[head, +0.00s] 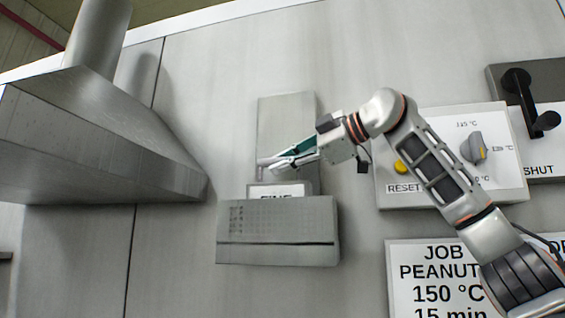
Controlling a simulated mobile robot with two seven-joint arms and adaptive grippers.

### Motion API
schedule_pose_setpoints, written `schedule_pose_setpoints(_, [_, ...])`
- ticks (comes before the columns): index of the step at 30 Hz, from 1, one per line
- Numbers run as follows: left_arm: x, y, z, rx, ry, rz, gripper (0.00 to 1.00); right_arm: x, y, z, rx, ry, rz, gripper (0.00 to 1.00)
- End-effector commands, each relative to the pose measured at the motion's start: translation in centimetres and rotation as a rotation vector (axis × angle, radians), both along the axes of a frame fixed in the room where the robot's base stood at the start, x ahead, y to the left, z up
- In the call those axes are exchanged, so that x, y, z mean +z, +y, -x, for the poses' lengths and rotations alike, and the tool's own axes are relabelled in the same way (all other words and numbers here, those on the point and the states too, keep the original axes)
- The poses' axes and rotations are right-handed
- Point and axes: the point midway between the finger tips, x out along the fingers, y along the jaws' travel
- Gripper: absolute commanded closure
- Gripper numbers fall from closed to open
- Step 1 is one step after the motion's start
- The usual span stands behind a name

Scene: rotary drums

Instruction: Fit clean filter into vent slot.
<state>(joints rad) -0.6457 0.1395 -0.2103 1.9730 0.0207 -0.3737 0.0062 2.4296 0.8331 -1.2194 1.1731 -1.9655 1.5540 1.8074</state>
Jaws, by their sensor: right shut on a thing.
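The vent box (278,218) is a grey metal housing on the wall, with a perforated patch on its front and a dark line across it. A filter (280,190) with a white label, which seems to read "FINE", stands upright at the top of the box. The label's lower part is hidden by the box front; how deep the filter sits cannot be told. My right gripper (272,164) reaches in from the right, shut on the filter's top part just above the label. The grip itself is small and partly hidden by the fingers. My left gripper is not in view.
A large metal hood (90,140) juts out at left. Right of the vent are a control panel (508,185) with a dial and yellow reset button, a black lever (518,95), and a job sign (425,270).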

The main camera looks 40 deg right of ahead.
Motion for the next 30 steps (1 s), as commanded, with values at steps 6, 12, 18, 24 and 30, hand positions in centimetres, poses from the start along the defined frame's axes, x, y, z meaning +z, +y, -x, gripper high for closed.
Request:
schedule_pose_setpoints(6, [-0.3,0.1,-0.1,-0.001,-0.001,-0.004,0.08,-0.5,0.0,0.0,0.001,-0.002,0.000,1.00])
schedule_pose_setpoints(12, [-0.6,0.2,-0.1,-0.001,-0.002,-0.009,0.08,-1.0,0.0,0.0,-0.001,-0.002,0.000,1.00])
schedule_pose_setpoints(18, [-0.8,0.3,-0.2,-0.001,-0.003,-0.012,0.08,-1.4,-0.1,0.0,-0.001,-0.001,-0.001,1.00])
schedule_pose_setpoints(24, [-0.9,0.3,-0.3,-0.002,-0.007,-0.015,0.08,-1.9,0.0,0.0,-0.001,0.000,-0.001,1.00])
schedule_pose_setpoints(30, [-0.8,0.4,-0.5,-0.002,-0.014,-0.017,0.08,-2.3,0.0,0.0,0.000,-0.001,-0.001,1.00])
